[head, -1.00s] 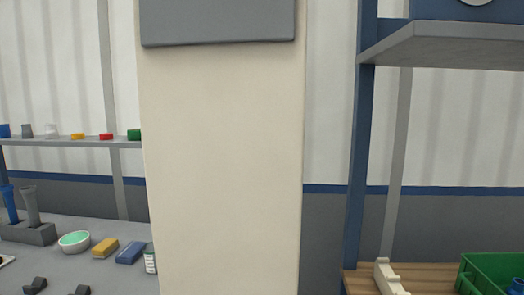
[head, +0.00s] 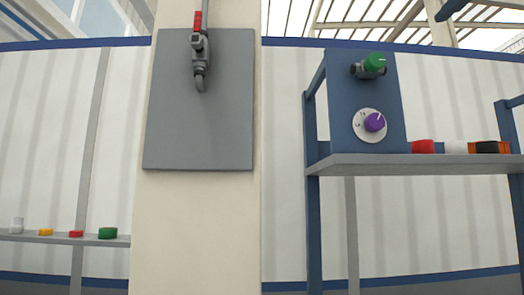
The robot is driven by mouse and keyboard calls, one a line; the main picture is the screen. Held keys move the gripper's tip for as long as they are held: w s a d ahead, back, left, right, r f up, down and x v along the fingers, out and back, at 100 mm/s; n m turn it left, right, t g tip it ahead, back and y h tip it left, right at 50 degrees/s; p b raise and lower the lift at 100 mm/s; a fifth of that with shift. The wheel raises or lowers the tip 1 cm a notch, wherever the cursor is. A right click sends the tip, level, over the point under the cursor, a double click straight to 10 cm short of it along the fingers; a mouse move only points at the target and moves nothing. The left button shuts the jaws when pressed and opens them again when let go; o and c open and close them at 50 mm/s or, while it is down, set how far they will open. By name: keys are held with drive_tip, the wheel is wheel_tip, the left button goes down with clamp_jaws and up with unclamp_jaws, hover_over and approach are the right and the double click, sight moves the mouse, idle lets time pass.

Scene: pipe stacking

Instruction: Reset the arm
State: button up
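My gripper and arm do not show in the head view. The view is raised toward the upper wall. A grey panel (head: 199,125) hangs on a cream pillar (head: 198,230), with a grey pipe fitting (head: 199,62) with a red part at its top. A blue box (head: 340,120) stands on the right shelf, bearing a purple knob (head: 374,122) on a white dial and a green-knobbed valve (head: 374,63).
The right shelf (head: 420,166) on blue posts also holds a red piece (head: 422,146), a white piece (head: 455,147) and an orange-black piece (head: 489,147). A left shelf (head: 60,240) carries small coloured caps. The worktops below are out of view.

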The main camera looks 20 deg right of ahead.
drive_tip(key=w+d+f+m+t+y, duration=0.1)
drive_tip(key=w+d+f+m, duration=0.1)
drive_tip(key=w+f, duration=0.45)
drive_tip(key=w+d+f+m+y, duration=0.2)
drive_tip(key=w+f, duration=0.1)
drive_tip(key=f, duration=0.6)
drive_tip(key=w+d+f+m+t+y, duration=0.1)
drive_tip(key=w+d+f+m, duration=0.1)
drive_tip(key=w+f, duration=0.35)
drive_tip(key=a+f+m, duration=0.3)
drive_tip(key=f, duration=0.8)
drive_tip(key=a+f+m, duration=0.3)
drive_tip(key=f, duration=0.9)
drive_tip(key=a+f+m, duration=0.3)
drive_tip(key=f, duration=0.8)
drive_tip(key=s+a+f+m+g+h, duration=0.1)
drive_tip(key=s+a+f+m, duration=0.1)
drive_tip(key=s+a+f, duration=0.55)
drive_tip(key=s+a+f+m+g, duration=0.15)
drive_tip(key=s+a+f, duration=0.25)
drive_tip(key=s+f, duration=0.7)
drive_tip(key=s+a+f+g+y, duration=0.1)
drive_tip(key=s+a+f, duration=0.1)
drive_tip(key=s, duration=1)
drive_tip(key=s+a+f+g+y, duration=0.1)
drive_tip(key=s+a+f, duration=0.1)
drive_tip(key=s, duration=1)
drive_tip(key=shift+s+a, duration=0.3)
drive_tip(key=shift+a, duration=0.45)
